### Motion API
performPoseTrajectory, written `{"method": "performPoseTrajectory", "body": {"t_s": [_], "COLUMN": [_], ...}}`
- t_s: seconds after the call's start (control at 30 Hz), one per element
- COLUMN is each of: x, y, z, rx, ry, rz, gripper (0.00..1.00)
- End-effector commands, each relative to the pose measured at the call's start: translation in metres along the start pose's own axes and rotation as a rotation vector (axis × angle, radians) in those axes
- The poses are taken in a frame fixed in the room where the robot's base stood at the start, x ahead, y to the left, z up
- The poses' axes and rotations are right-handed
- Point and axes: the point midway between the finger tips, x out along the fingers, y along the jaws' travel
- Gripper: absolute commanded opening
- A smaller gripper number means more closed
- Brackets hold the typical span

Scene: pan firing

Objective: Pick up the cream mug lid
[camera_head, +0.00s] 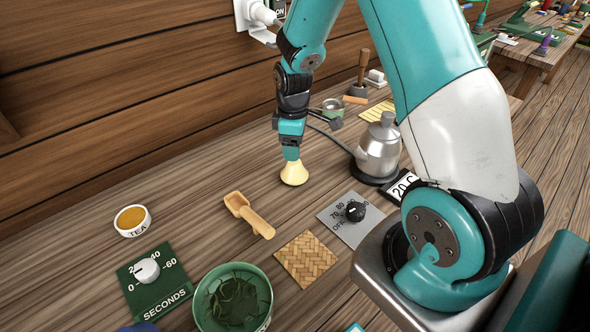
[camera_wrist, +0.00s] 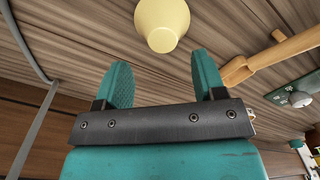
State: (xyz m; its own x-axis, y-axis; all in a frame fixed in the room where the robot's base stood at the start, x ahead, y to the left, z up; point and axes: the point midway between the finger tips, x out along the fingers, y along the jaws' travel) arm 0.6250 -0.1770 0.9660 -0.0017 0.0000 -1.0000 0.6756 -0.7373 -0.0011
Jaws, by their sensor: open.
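The cream mug lid (camera_head: 294,174) is a small pale yellow, flared piece on the wooden table in the head view. In the wrist view the lid (camera_wrist: 162,22) shows at the top, just beyond my fingertips and centred between them. My gripper (camera_head: 291,155) points down right above the lid, and its fingertips partly overlap the lid's top in the head view. In the wrist view my gripper (camera_wrist: 163,68) has its two teal fingers apart with nothing between them. I cannot tell from the head view whether the fingers touch the lid.
A wooden scoop (camera_head: 249,214) lies in front, left of the lid. A silver kettle (camera_head: 378,153) stands to the right, near a dial panel (camera_head: 343,222). A woven mat (camera_head: 306,259), green bowl (camera_head: 204,314) and tea dish (camera_head: 133,231) are nearer. The table left of the lid is clear.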

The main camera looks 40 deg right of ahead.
Motion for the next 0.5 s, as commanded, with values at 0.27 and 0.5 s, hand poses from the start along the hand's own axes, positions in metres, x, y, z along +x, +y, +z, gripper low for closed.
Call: {"method": "performPoseTrajectory", "body": {"t_s": [0.27, 0.5], "x": [0.022, 0.055], "y": [-0.003, -0.004], "z": [0.002, 0.003], "rx": [0.000, 0.000], "ry": [-0.002, 0.000], "rz": [-0.003, -0.001], "gripper": [0.64, 0.64]}}
